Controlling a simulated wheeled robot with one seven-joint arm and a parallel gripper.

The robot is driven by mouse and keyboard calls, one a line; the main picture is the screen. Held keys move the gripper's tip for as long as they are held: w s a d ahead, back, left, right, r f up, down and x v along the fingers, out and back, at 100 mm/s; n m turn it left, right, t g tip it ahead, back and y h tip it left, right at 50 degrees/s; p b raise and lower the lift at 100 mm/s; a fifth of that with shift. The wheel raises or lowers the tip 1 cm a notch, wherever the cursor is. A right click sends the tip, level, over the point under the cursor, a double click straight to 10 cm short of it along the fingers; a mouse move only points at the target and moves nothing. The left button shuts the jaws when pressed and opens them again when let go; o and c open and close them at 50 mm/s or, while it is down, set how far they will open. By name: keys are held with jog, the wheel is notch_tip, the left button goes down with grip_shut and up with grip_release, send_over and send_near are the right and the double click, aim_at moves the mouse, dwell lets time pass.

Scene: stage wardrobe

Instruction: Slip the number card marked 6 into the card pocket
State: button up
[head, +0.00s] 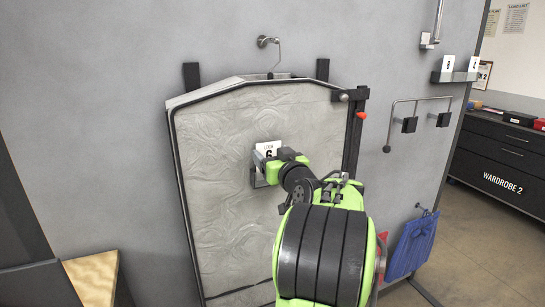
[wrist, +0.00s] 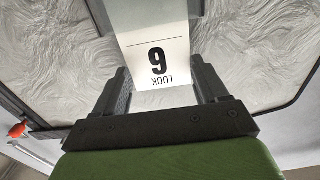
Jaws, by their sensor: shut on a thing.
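The number card (head: 268,150) is white, with LOOK and a 6 in black. It stands upright in front of the grey garment bag (head: 220,145). In the wrist view the card (wrist: 157,75) appears upside down between the two dark fingers. My gripper (wrist: 160,85) is shut on it, close to the bag front. In the head view my gripper (head: 268,172) and wrist cover the card's lower part. A small grey and dark edge shows beside the fingers, but I cannot tell whether it is the card pocket, or whether the card is inside it.
The bag hangs from a wall hook (head: 268,41) within a dark frame (head: 355,130). At right are a small shelf (head: 455,77) with cards, a rail (head: 420,100) with dark clips, a blue bag (head: 413,243) and dark drawers (head: 505,150). A wooden-topped box (head: 93,275) stands lower left.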

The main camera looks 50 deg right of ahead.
jog(key=o, duration=1)
jog(key=shift+o, duration=0.2)
jog(key=shift+s, duration=0.1)
jog(key=b+v, duration=0.2)
jog(key=v, duration=1.3)
jog(key=shift+s+a, duration=0.15)
jog(key=shift+s, duration=0.1)
